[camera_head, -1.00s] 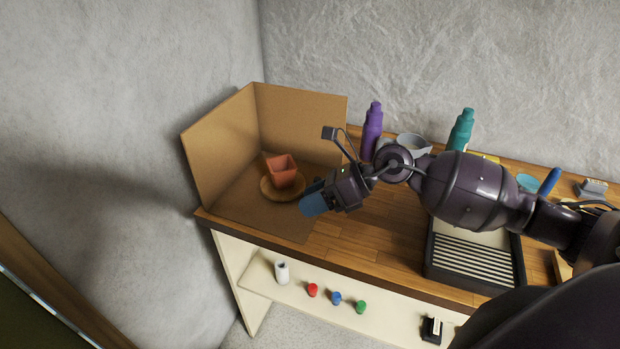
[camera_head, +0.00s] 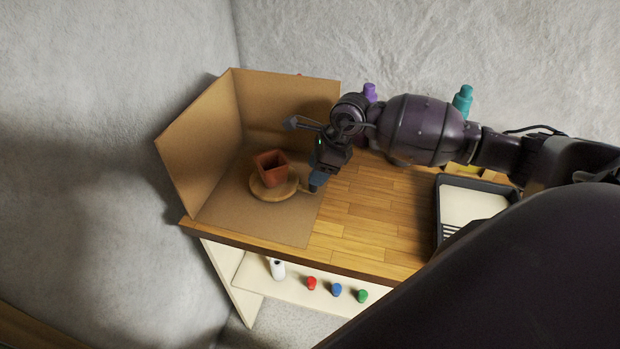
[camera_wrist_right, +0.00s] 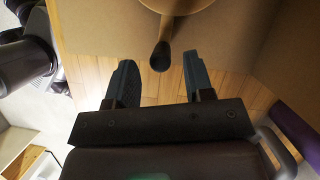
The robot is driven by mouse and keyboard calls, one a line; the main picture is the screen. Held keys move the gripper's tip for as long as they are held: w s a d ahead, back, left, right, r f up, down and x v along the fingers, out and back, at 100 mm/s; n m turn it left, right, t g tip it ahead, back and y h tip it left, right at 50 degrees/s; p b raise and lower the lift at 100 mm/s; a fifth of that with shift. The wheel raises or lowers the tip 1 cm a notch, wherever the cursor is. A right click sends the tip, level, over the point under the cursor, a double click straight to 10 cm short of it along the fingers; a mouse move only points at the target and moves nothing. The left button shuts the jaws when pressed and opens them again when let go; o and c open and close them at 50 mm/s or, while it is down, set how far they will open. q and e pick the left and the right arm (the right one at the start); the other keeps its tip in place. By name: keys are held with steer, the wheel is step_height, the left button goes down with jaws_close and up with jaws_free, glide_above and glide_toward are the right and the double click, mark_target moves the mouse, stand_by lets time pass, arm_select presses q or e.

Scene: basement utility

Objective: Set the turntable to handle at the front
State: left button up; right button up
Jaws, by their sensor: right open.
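The turntable (camera_head: 262,194) is a round wooden disc on the cardboard floor of a corner screen. A square terracotta pot (camera_head: 271,168) stands on it. Its handle (camera_head: 304,189) sticks out to the right in the head view, towards my right gripper (camera_head: 316,182). In the right wrist view, the dark-tipped handle (camera_wrist_right: 161,52) points at my right gripper (camera_wrist_right: 158,62), whose blue fingers are open. The handle tip lies about midway between the fingertips in that picture, apart from both. My left gripper is not in view.
Cardboard walls (camera_head: 192,140) stand left of and behind the turntable. A purple bottle (camera_head: 370,92) and a teal bottle (camera_head: 463,100) are behind my right arm. A black tray (camera_head: 438,210) lies to the right. The wooden worktop (camera_head: 365,220) between is clear.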

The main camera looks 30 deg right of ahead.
mark_target(310, 189)
steer(key=shift+x, duration=2.15)
jaws_close()
